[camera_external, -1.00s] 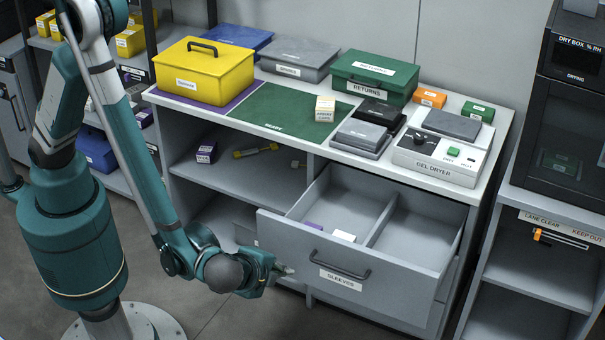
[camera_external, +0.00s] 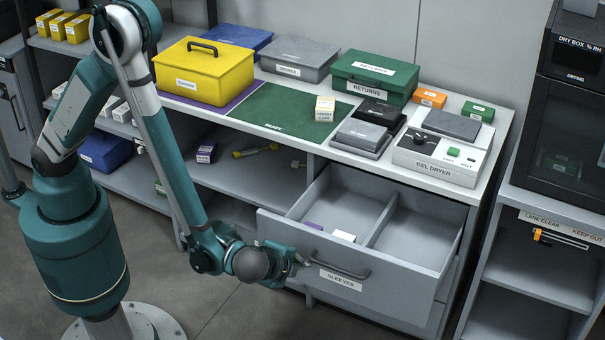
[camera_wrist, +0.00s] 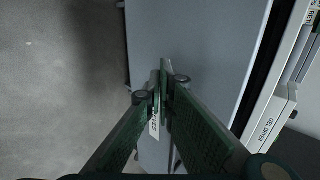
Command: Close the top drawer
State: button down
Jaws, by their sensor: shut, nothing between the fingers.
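The top drawer (camera_external: 390,268), labelled SLEEVES, is pulled out of the bench on the right side. It has a dark bar handle (camera_external: 340,266) on its grey front. Inside are a divider, a small white box and a purple item. My gripper (camera_external: 304,261) is shut and empty, at the left part of the drawer front, close to the handle's left end. In the wrist view my closed fingers (camera_wrist: 160,84) point at the grey drawer front (camera_wrist: 195,35), and part of the white label shows between them. I cannot tell whether the fingertips touch the front.
The bench top (camera_external: 300,147) above holds a yellow case (camera_external: 203,75), a green RETURNS box (camera_external: 372,80) and a gel dryer (camera_external: 440,155). An open shelf (camera_external: 240,175) lies left of the drawer. A dry box cabinet (camera_external: 565,110) stands at right. The floor in front is clear.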

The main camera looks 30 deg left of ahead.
jog(key=shift+w, duration=0.55)
jog(key=shift+w, duration=0.15)
jog(key=w+b, duration=0.3)
jog(key=w, duration=2.9)
jog(key=shift+r, duration=0.1)
jog(key=shift+s, duration=0.15)
jog(key=s+f+p+v, duration=0.2)
jog(key=v, duration=1.1)
